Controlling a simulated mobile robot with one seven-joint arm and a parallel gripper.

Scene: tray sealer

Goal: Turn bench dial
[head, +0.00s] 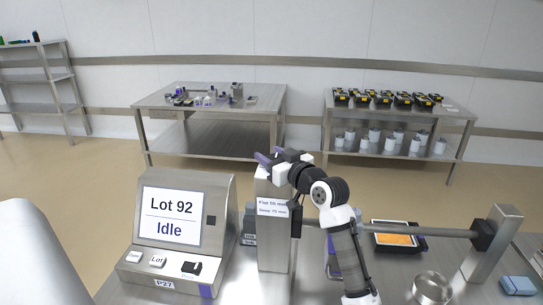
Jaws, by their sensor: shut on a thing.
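My gripper (274,160) reaches from the right to the top of an upright metal post (274,245) on the near bench. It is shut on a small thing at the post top. A purple piece (262,158) shows at the jaws; I cannot tell whether it belongs to the fingers or to what they hold. The bench dial itself cannot be made out, as the gripper and wrist cover that spot. A label (272,207) on the post's front reads "Flat 55 mm" and "Deep 75 mm", the small print being hard to read.
A console (180,225) reading "Lot 92 Idle" stands left of the post. A bar (430,233) runs right to another post (495,245). A tray with orange contents (396,240), a metal bowl (432,288) and a blue block (518,285) lie right of my arm.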

